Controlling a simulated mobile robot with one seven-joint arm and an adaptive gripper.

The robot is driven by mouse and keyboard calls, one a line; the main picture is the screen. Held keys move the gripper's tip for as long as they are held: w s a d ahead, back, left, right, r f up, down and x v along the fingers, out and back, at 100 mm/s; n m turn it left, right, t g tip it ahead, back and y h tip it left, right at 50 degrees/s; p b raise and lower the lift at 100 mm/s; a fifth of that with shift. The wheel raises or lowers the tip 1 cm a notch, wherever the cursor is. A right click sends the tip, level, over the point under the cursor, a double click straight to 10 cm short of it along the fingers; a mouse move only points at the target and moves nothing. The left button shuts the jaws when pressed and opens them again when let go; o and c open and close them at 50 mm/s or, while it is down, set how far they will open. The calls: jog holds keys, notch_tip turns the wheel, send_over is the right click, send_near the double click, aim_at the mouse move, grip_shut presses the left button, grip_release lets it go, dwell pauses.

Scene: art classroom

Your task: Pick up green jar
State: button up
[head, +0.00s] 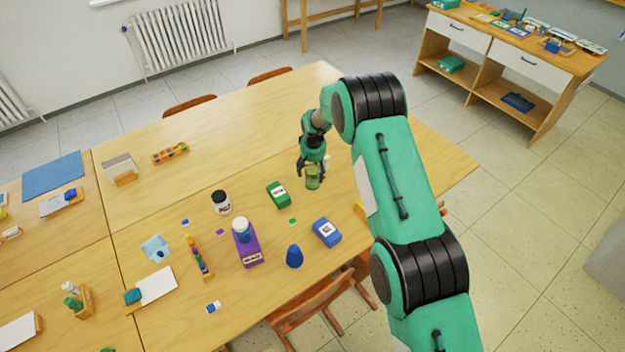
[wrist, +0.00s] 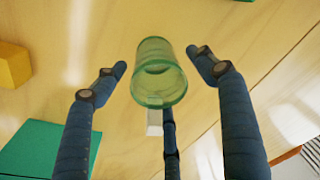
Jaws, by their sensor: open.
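The green jar (head: 313,177) is a see-through green glass vessel on the wooden table, below my gripper in the head view. In the wrist view the green jar (wrist: 158,72) lies between the spread fingers, with its open rim toward the camera. My gripper (head: 312,172) is open, pointing down at the jar. In the wrist view my gripper (wrist: 160,75) has one dark finger on each side and a third below the jar. Clear gaps show between the side fingers and the glass. Whether the lower finger touches the jar cannot be told.
A yellow block (wrist: 12,65) shows in the wrist view. The table's right end (head: 440,160) is clear.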

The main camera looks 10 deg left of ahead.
jog(key=shift+w+a+f, duration=0.1)
jog(key=shift+f, duration=1.15)
jog(key=shift+w+f, duration=0.1)
jog(key=shift+f, duration=1.15)
jog(key=c, duration=1.2)
